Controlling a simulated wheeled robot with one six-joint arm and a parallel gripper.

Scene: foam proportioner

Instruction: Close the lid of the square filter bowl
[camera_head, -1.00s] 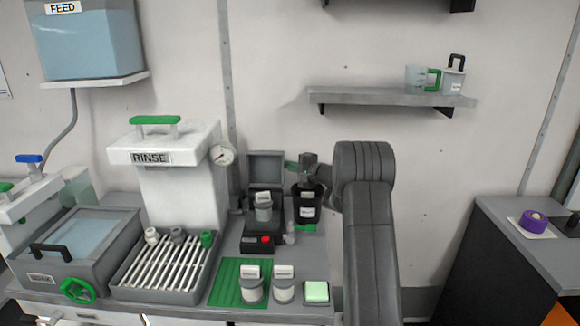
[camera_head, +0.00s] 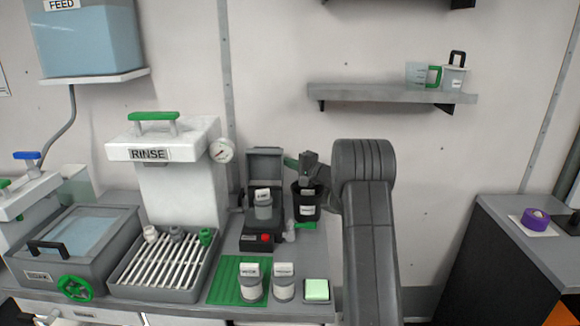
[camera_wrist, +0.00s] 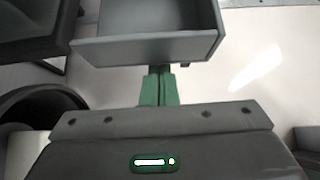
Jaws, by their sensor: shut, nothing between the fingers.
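In the wrist view the green fingers (camera_wrist: 160,88) are together and empty. A grey square tray-like part, apparently the lid (camera_wrist: 150,48), is just beyond their tips. I cannot tell whether they touch it.
A black labelled cup (camera_head: 306,208) stands below my wrist. The white rinse unit (camera_head: 180,170) is at the left. A wall shelf (camera_head: 390,94) hangs above right.

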